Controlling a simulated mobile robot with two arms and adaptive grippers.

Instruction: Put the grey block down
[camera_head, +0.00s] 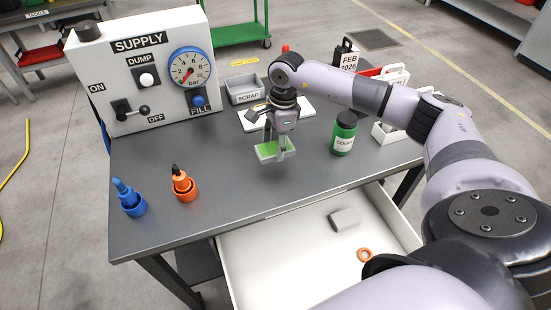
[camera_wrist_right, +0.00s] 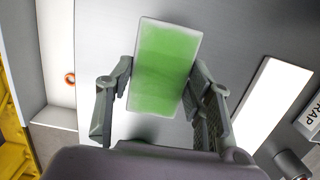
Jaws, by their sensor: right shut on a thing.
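My right gripper (camera_head: 276,148) is shut on a flat grey block (camera_head: 261,157) with a green upper face. It holds the block over the grey bench top (camera_head: 215,185), near the middle; the exact gap below is hard to tell. In the right wrist view, the block's green face (camera_wrist_right: 165,68) sits between the two fingers of the gripper (camera_wrist_right: 160,80), with pale grey edges showing. My left gripper is not in view.
A white pad (camera_head: 300,106) lies behind the gripper, before the scrap bin (camera_head: 244,90). The open drawer (camera_head: 270,265) holds a grey piece (camera_head: 345,218) and orange ring (camera_head: 364,255).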

